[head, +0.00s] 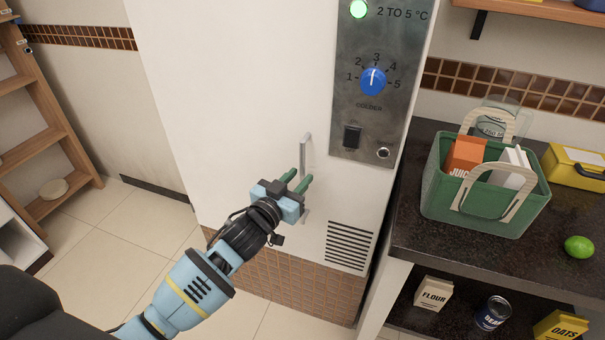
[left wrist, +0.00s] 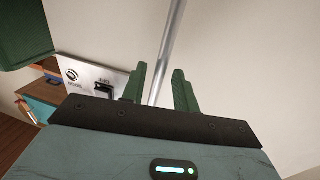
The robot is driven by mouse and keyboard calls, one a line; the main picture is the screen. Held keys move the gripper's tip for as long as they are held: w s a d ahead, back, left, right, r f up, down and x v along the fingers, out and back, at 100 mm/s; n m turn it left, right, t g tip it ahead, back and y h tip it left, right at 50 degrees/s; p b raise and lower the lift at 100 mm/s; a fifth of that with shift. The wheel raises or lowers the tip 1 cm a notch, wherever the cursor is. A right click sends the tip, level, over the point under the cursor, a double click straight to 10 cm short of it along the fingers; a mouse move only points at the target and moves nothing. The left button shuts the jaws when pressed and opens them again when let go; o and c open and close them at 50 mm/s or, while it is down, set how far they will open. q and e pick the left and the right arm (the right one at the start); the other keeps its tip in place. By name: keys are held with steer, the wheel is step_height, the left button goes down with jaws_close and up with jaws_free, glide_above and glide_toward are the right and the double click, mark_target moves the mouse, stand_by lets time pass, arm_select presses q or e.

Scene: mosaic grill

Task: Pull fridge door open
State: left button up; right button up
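The fridge (head: 250,90) is a tall white unit with a grey control panel (head: 370,110) at its upper right. Its door looks closed. A vertical metal door handle (head: 305,153) stands out from its front, with the lower part partly hidden by my gripper. My left gripper (head: 297,181) is at the handle, with its green fingers apart. In the left wrist view, the handle bar (left wrist: 171,45) runs between the two fingers of the left gripper (left wrist: 158,85), with a gap visible on each side. My right gripper is not in view.
A dark counter (head: 440,235) at the right holds a green basket (head: 465,205), a yellow box (head: 575,165) and a lime (head: 579,246). Packages and a can (head: 493,313) sit below it. The tiled floor (head: 115,265) left of the fridge is clear, before wooden shelves (head: 50,120).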

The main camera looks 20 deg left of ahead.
arm_select(q)
steer(key=shift+x, duration=1.25)
steer(key=shift+c, duration=0.2)
jaws_close()
